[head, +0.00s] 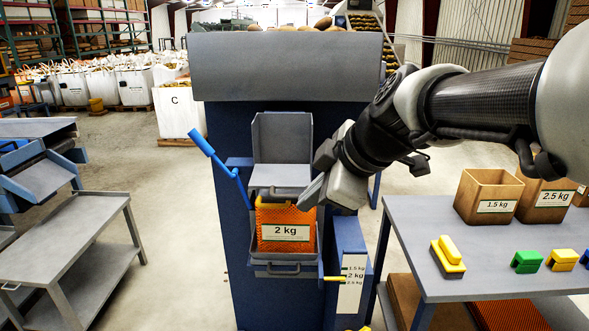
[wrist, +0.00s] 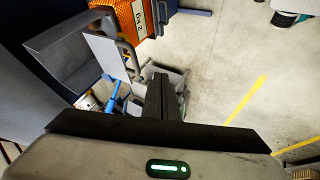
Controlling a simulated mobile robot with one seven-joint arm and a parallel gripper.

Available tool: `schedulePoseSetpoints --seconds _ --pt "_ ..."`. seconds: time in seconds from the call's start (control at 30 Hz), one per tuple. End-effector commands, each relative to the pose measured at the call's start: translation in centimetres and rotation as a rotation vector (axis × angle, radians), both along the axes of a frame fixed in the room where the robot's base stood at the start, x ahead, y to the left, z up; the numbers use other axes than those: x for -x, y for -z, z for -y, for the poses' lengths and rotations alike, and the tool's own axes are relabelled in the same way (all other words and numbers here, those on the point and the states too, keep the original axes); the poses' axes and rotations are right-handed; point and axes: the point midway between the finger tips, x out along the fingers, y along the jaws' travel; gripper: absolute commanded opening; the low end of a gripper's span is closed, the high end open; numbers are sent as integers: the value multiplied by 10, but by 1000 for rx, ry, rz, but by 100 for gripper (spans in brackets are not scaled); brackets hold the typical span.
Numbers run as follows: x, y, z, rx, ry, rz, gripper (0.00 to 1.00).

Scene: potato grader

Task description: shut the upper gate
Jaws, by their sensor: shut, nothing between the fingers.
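The grey upper gate (head: 279,177) is a flat plate under the grey chute (head: 282,137) on the blue grader's front. It sticks out toward me, above the orange net bag (head: 284,226) marked 2 kg. In the wrist view, the upper gate (wrist: 106,55) shows with a dark bar handle (wrist: 127,57) at its front edge. My gripper (head: 311,193) is shut and empty, just right of the gate's front; it also shows in the wrist view (wrist: 161,88). I cannot tell whether it touches the handle.
A blue lever (head: 215,155) stands up at the left of the chute. A lower gate with a handle (head: 277,271) is below the bag, with a yellow lever (head: 335,278) beside it. A grey table (head: 425,233) with boxes stands at right, a grey cart (head: 75,237) at left.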

Motion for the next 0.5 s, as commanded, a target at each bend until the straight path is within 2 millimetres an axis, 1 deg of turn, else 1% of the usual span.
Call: schedulePoseSetpoints --seconds 0.03,0.3,0.33,0.4,0.5 --pt "-5 11 -4 0 -1 -6 0" --pt "-34 56 -27 -1 0 -6 0" --pt "-38 56 -28 0 0 -5 0" --pt "-51 49 -26 -1 3 -1 0" --pt "-63 48 -26 0 3 -3 0"
